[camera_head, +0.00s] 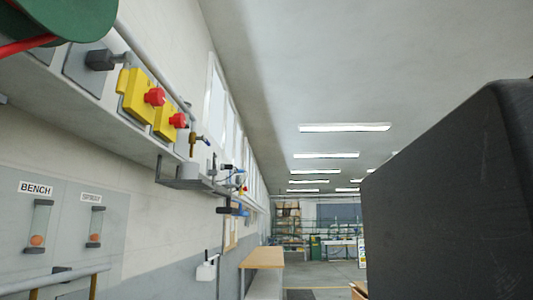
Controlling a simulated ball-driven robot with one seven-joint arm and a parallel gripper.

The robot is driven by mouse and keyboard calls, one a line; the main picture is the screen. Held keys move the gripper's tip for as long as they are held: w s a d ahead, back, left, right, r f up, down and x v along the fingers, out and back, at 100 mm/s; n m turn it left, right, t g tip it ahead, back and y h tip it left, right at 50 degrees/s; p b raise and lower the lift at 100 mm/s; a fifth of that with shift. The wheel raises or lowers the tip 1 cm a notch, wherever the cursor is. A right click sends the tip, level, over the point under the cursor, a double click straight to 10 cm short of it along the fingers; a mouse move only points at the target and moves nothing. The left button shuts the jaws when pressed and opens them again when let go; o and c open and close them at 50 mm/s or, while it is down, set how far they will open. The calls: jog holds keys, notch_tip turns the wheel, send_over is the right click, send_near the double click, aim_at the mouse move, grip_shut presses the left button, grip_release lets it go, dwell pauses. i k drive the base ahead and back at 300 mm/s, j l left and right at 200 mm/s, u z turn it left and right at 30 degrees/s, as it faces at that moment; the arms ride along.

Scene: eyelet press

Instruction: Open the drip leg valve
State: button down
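No part is clearly marked as the drip leg valve. One small valve-like fitting (193,142) of brass with a dark tip hangs under the wall pipe, right of the red buttons. I cannot tell which of these is the drip leg valve, or whether either is open or shut. My gripper is not in view.
Yellow boxes with red buttons (154,97) sit on the wall rail at left. Below is a panel with a "BENCH" label (36,188) and tube gauges. A green reel (75,15) hangs top left. A dark block (455,200) fills the right. Floor (325,275) shows beyond.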

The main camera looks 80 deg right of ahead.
aim_at(206, 141)
jog(key=j+z, duration=0.1)
jog(key=z, duration=1.35)
jog(key=i+j, duration=0.05)
